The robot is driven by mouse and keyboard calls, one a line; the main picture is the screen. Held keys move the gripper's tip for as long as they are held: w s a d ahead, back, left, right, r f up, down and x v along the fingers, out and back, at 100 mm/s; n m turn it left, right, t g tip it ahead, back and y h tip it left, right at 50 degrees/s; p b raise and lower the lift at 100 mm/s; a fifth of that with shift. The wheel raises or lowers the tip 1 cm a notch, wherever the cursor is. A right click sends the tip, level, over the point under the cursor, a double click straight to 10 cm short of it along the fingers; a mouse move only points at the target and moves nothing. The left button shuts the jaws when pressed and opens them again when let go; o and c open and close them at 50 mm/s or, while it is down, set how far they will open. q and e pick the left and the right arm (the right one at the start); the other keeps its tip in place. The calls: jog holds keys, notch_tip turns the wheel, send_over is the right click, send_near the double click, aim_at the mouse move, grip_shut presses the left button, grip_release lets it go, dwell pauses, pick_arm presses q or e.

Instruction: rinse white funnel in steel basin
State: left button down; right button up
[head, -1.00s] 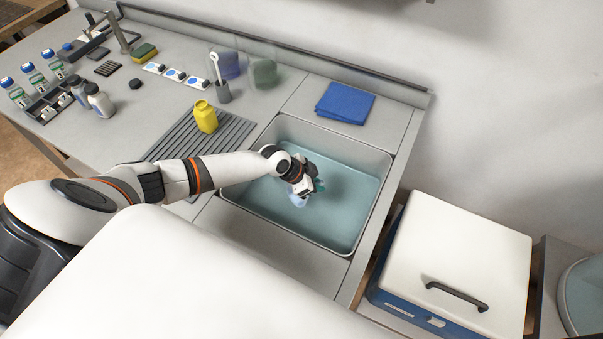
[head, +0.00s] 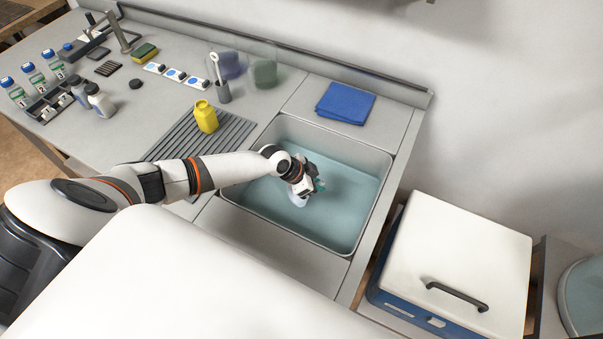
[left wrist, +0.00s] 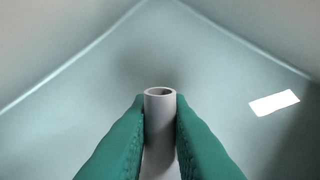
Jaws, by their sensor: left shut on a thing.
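The steel basin (head: 349,232) is set into the counter and holds bluish water. My left gripper (head: 301,198) is inside the basin's outline, pointing down. In the left wrist view its green fingers (left wrist: 160,137) are shut on the tube-shaped stem of the white funnel (left wrist: 160,101), with its open end toward the camera. In the head view a pale part of the funnel (head: 297,200) shows just below the fingers. The rest of it is hidden by the gripper, and I cannot tell how deep it sits in the water. My right gripper is not in view.
A yellow bottle (head: 206,117) stands on the ribbed drain mat (head: 232,135) left of the basin. A folded blue cloth (head: 345,102) lies behind it. A white-lidded box (head: 455,255) stands to the right. Bottles and a rack (head: 50,104) are at the far left.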

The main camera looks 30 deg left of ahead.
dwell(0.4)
pick_arm(q)
jog(key=shift+r+p, duration=0.75)
jog(key=shift+r, duration=0.15)
notch_tip(320, 180, up, 18)
jog(key=p, duration=1.2)
jog(key=shift+f, duration=0.2)
jog(key=shift+r, duration=0.1)
dwell(1.5)
jog(key=shift+r, duration=1.9)
jog(key=shift+r, duration=0.15)
notch_tip(320, 180, up, 6)
send_over(317, 183)
